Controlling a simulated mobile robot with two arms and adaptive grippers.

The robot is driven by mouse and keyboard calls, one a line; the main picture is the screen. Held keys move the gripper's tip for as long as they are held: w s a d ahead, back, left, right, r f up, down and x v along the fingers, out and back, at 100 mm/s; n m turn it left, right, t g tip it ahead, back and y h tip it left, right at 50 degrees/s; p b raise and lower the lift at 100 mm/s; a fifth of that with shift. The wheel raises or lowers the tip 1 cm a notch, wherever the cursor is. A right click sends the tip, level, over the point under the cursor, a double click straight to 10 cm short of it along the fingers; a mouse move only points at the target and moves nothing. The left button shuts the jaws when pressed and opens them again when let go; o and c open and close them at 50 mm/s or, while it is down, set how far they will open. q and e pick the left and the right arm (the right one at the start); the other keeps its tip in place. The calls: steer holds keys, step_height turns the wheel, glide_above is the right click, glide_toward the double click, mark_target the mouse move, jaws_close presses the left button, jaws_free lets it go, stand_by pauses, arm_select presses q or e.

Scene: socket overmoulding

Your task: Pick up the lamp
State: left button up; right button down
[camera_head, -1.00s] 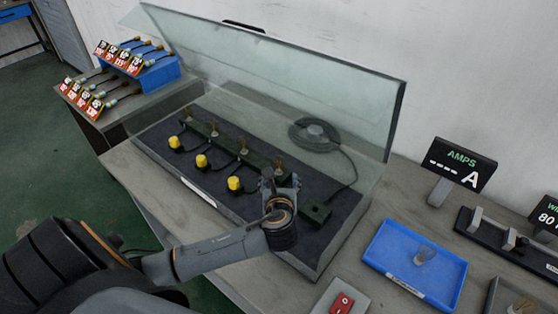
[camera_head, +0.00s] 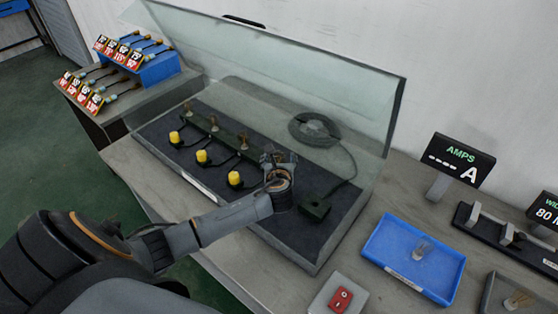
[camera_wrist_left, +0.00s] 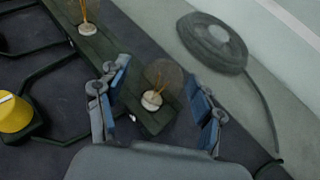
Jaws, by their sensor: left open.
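Several small clear-glass lamps with amber insides stand in a row on a dark green rail (camera_head: 228,132) in the glass-lidded case. One lamp (camera_wrist_left: 152,98) at the rail's near end is between the two blue-padded fingers of my left gripper (camera_wrist_left: 160,92), with a gap on both sides. In the head view my left gripper (camera_head: 279,158) is over that end of the rail and mostly hides this lamp. The gripper is open. Another lamp (camera_head: 243,141) stands to its left. A clear glass lamp (camera_head: 422,248) also sits in the blue tray (camera_head: 385,250). My right gripper is not in view.
The raised glass lid (camera_head: 290,75) slopes behind the rail. Yellow knobs (camera_head: 234,178) on cables stand in front of it. A coiled cable disc (camera_head: 314,130) and a small dark box (camera_head: 315,207) are to the right. A red switch (camera_head: 341,299) is at the front.

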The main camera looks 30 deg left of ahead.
arm_select(q)
steer(key=c, duration=1.1)
